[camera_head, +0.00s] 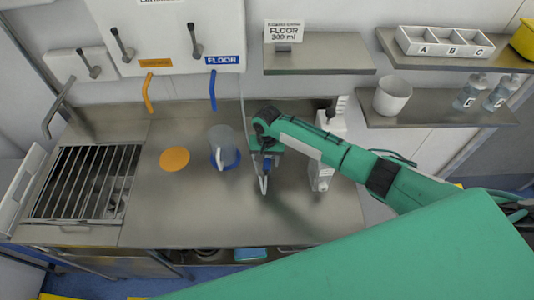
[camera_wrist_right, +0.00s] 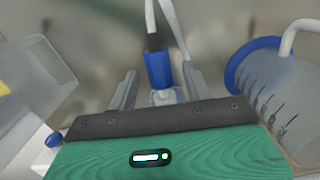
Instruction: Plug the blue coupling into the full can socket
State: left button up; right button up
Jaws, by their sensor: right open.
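My right gripper (camera_head: 266,163) reaches over the steel worktop from the right and points down; its jaws are open. In the right wrist view the blue coupling (camera_wrist_right: 158,68), on a white hose, stands between the two spread fingers (camera_wrist_right: 160,85), with a gap on each side. A pale fitting (camera_wrist_right: 164,97) lies at the coupling's near end; I cannot tell whether they are joined. My left gripper is out of view.
A clear jug with a blue base (camera_head: 222,150) stands close left of my gripper. An orange disc (camera_head: 174,159) lies further left, beside a sink with a grate (camera_head: 85,183). The front worktop is clear.

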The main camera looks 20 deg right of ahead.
notch_tip(320, 180, up, 14)
jog(key=b, duration=0.4)
jog(key=shift+w+d+f, duration=0.15)
jog(key=shift+w+f, duration=0.05)
jog(key=shift+w, duration=0.2)
